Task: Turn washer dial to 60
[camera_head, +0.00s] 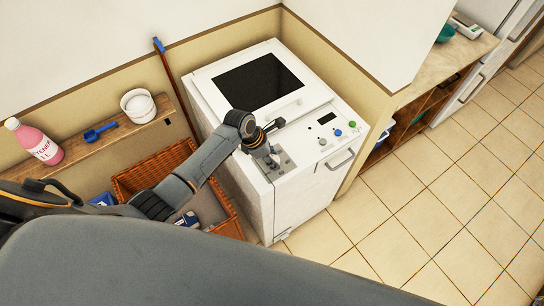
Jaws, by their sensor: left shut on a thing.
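The white washer (318,183) stands against the wall in the middle of the view, with a dark window in its lid. Its top front panel holds a small black display (326,118), a blue button (338,132), a green button (352,125) and small knobs. My left gripper (273,162) points down at the left part of this panel, over a grey plate (288,165). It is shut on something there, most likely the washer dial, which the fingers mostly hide. The dial's setting cannot be read. My right gripper is not in view.
A wooden shelf (75,163) at left holds a pink bottle (34,141), a blue scoop (99,133) and a white tub (138,106). A wicker basket (150,172) stands below my left arm. The tiled floor (430,205) at right is clear.

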